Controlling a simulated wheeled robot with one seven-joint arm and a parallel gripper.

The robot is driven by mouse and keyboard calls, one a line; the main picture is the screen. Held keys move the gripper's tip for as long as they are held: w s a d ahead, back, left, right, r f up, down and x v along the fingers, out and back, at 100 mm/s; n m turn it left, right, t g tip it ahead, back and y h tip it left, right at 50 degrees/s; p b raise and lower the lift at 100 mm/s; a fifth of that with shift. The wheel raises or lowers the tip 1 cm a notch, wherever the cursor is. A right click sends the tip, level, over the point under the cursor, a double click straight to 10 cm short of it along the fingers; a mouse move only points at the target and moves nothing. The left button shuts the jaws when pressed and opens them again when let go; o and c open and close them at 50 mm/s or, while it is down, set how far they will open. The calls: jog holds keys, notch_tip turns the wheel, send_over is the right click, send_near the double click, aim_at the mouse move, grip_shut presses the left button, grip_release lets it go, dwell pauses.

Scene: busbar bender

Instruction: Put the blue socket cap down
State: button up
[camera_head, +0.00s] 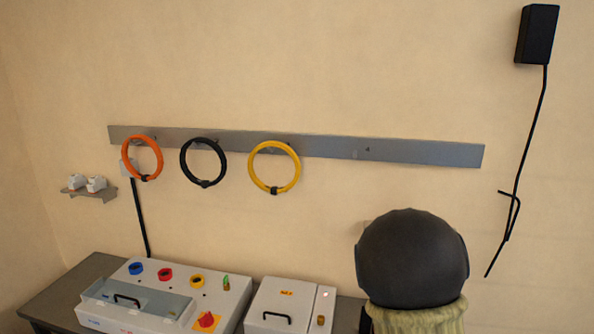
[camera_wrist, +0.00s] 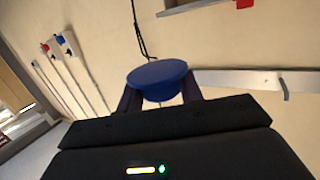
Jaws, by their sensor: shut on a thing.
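The blue socket cap (camera_wrist: 158,76) is round and shows in the wrist view, held between the two fingers of my gripper (camera_wrist: 160,93). My gripper is shut on it, and the cap is up in the air in front of the wall. Its underside is partly hidden by the fingers. In the camera_head view I cannot make out the cap or the gripper. The grey bender machine (camera_head: 150,295) there has a blue, a red and a yellow round socket on its top.
The dark bench (camera_head: 60,291) carries the machine and a grey box (camera_head: 283,300) with a handle. Orange, black and yellow cable rings hang from a wall rail (camera_head: 400,151). A small shelf (camera_head: 90,193) at left holds two white items. A black wall box (camera_head: 537,34) trails a cable.

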jog(key=w+a+f+n+t+y, duration=0.2)
jog(key=a+f+n+y, duration=0.15)
jog(key=a+f, duration=0.45)
jog(key=w+a+f+n+t+y, duration=0.2)
jog(key=a+f+y, duration=0.25)
jog(key=f, duration=0.65)
jog(key=s+a+f+n+y+b, duration=0.1)
jog(key=a+f+b, duration=0.2)
jog(key=f, duration=0.7)
jog(key=s+a+f+n+y+b, duration=0.1)
jog(key=s+a+f+b, duration=0.1)
jog(key=f+b, duration=0.5)
notch_tip(320, 180, down, 3)
jog(key=shift+a+f+n+y, duration=0.15)
jog(key=shift+a+n+y, duration=0.2)
jog(key=shift+a, duration=0.1)
